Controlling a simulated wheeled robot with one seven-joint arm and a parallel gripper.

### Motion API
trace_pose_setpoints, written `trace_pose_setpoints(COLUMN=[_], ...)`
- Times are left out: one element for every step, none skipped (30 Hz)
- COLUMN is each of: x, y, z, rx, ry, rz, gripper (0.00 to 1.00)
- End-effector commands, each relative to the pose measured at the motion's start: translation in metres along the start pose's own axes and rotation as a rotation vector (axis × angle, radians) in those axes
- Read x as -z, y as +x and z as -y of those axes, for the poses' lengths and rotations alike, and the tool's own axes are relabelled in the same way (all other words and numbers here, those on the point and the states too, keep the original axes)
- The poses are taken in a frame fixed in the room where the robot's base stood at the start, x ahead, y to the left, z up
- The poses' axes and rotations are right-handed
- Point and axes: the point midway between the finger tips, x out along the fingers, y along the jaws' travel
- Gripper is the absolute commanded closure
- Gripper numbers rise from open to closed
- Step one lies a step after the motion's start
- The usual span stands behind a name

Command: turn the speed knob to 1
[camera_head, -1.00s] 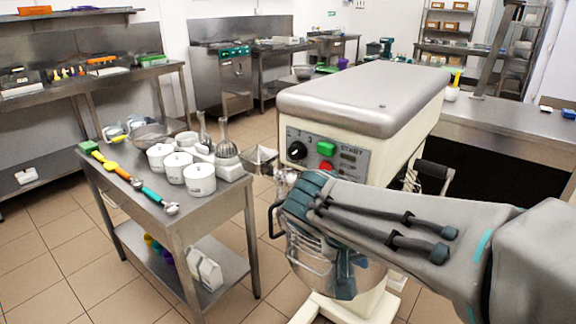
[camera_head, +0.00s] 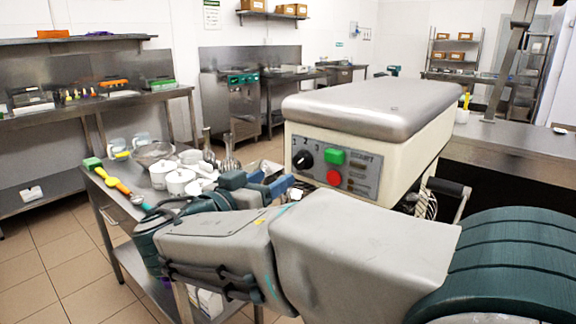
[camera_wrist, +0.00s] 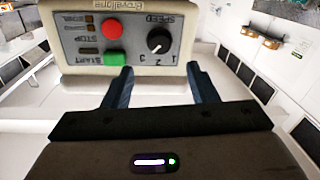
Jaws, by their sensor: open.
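The speed knob (camera_head: 302,160) is a black round knob on the mixer's grey front panel (camera_head: 349,183), with the numbers 1, 2 and 3 around it. In the wrist view the knob (camera_wrist: 159,41) appears upside down, ahead of and between my finger lines. A pale mark shows on it, but I cannot tell exactly which number it points at. My gripper (camera_head: 273,183) is open and empty, to the lower left of the knob in the head view. In the wrist view its two blue fingers (camera_wrist: 161,82) are spread, apart from the panel.
A green button (camera_head: 335,156) and a red button (camera_head: 334,177) sit right of the knob. A steel table (camera_head: 113,198) with white canisters (camera_head: 180,182) stands at left, close behind my arm. The mixer's metal top (camera_head: 365,104) overhangs the panel.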

Motion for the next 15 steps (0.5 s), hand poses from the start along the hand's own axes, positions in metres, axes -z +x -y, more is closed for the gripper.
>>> trace_pose_setpoints(x=[0.001,0.001,0.0,0.0,0.0,0.0,0.0,0.0,0.0,0.0,0.0,0.0,0.0,0.0,0.0], y=[0.012,0.019,0.027,0.033,0.039,0.046,0.052,0.057,0.062,0.066,0.07,0.074,0.076,0.079,0.081], z=[-0.001,-0.001,0.0,0.0,0.0,0.0,0.0,0.0,0.001,0.001,0.001,0.001,0.001,0.001,0.002], rx=[-0.003,-0.004,-0.003,-0.002,-0.001,-0.001,0.0,-0.001,0.001,0.002,0.002,0.003,0.002,0.002,0.003], ry=[-0.001,-0.001,-0.002,-0.002,-0.002,-0.002,-0.002,-0.003,-0.003,-0.003,-0.003,-0.003,-0.003,-0.003,-0.002], rz=[0.001,0.001,0.001,0.001,0.001,0.002,0.002,0.001,0.001,0.001,0.001,0.002,0.001,0.001,0.001], gripper=[0.47,0.47,0.47,0.47,0.47,0.47,0.47,0.47,0.47,0.47,0.47,0.47,0.47,0.47,0.47])
